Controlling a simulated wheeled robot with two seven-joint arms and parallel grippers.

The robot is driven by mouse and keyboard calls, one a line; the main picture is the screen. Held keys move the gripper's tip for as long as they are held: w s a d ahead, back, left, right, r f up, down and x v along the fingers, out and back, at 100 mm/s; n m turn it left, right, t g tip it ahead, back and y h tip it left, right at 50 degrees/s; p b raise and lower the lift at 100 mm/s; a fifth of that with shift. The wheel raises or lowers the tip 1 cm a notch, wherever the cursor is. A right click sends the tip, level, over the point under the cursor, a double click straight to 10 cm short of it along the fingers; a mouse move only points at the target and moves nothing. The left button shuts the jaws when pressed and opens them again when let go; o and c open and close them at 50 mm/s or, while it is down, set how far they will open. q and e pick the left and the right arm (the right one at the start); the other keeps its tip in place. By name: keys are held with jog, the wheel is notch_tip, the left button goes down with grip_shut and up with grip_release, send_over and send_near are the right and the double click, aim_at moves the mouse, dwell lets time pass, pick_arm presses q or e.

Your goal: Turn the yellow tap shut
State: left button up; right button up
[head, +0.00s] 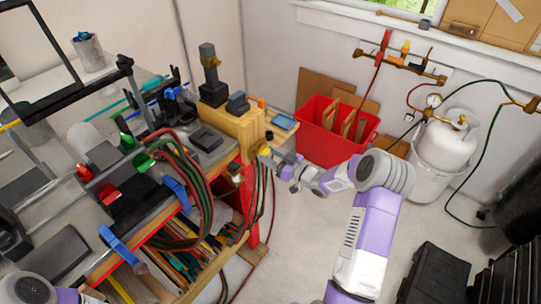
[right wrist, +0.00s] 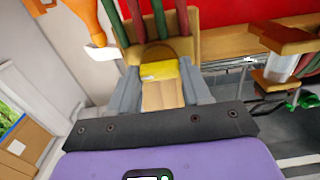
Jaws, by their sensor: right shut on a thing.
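The yellow tap (head: 264,151) is on the bench's right end, by the wooden block. In the right wrist view the yellow tap handle (right wrist: 158,70) sits between the two grey fingers, in front of a round brownish fitting. My right gripper (head: 271,156) reaches in from the right and is shut on the tap; it also shows in the right wrist view (right wrist: 161,84). How far the tap is turned I cannot tell. Part of my left arm shows at the bottom left of the head view, but its gripper is not visible.
Red and green hoses (head: 186,175) hang along the bench front beside the tap. A red bin (head: 335,147) stands behind my right arm, and a white gas cylinder (head: 447,140) stands at the right. A black case (head: 437,272) lies on the floor.

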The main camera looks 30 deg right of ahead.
jog(key=o, duration=1.1)
jog(key=shift+c, duration=0.2)
jog(key=v, duration=0.7)
jog(key=shift+s, duration=0.25)
jog(key=shift+d, duration=0.1)
